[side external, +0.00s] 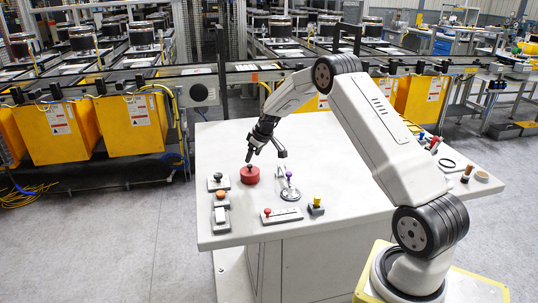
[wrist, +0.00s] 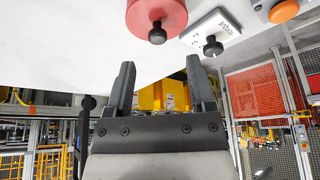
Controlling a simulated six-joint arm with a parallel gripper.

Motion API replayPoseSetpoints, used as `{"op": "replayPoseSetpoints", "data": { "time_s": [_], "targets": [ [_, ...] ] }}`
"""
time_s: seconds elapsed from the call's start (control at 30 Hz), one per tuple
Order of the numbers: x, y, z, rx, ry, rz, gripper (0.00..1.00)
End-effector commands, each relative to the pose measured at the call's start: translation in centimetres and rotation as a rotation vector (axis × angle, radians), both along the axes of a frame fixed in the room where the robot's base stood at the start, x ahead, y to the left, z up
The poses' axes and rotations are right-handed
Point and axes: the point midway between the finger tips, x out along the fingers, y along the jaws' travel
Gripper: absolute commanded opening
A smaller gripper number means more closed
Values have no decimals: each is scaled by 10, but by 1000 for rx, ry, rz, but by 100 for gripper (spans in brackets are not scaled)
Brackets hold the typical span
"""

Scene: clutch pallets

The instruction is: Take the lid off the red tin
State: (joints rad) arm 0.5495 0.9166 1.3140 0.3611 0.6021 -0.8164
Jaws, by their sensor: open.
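The red tin (side external: 250,176) stands upright on the white table, toward its left side in the side external view. A black knob (side external: 250,166) sticks up from the lid on its top. The tin (wrist: 150,14) and its knob (wrist: 156,34) also show at the top of the wrist view, cut off by the frame edge. My gripper (side external: 265,154) is open and empty, above and slightly right of the tin, apart from the knob. In the wrist view its two fingers (wrist: 160,66) are spread, with nothing between them.
A white plate with a black knob (side external: 218,182) sits just left of the tin. A black ring (side external: 452,165) lies far right. The table behind the tin is clear.

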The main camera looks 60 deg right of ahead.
Motion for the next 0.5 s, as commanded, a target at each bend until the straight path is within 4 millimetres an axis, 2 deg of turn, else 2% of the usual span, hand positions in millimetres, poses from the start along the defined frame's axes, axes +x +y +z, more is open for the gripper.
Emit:
{"op": "replayPoseSetpoints", "data": {
  "time_s": [0.5],
  "targets": [
    [15, -2, -41, 0, 1, 0, 70]
  ]
}}
